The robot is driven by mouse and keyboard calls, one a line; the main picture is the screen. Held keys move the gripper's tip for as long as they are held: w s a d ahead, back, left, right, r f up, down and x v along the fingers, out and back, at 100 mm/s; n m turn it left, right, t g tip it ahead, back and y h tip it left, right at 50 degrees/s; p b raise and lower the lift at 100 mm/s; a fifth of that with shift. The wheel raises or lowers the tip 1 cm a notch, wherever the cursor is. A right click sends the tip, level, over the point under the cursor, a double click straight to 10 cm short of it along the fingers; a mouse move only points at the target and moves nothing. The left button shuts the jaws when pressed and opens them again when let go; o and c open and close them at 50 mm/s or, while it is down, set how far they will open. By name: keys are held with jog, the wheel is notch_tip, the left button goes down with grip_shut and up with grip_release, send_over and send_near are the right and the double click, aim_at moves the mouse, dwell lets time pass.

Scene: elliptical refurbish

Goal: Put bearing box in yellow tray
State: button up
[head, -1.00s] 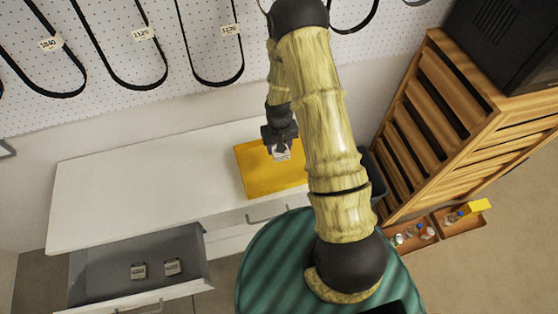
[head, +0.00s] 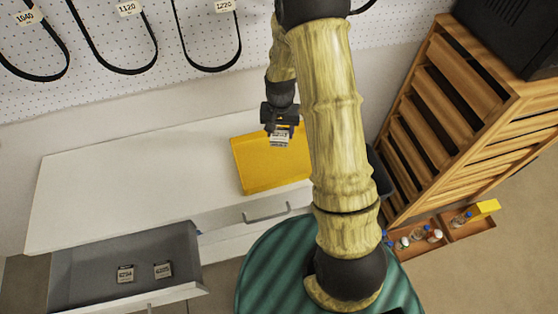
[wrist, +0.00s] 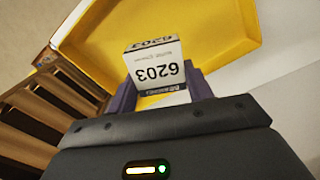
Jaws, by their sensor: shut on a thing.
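My gripper (head: 279,128) is shut on a small white bearing box (head: 279,139). In the wrist view the bearing box (wrist: 157,72) shows the number 6203 upside down and sits between the dark fingers. The yellow tray (head: 255,166) lies on the white worktop below and around the box in the head view. In the wrist view the yellow tray (wrist: 215,30) spreads behind the box. The box appears held above the tray; the exact height cannot be told. My arm hides the tray's right part in the head view.
An open grey drawer (head: 85,275) at lower left holds two similar boxes (head: 125,274). The white worktop (head: 130,180) left of the tray is clear. A slatted wooden cabinet (head: 450,110) stands at right, with small bins (head: 425,236) of bottles beside it. Belts hang on the pegboard behind.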

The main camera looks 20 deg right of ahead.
jog(key=shift+d, duration=0.1)
jog(key=shift+s+f, duration=0.1)
jog(key=shift+f, duration=0.05)
jog(key=p, duration=0.2)
send_over(280, 155)
jog(key=shift+f, duration=2.75)
jog(key=shift+f+p, duration=0.35)
jog(key=shift+f, duration=1.75)
jog(key=shift+f, duration=0.1)
jog(key=o, duration=1)
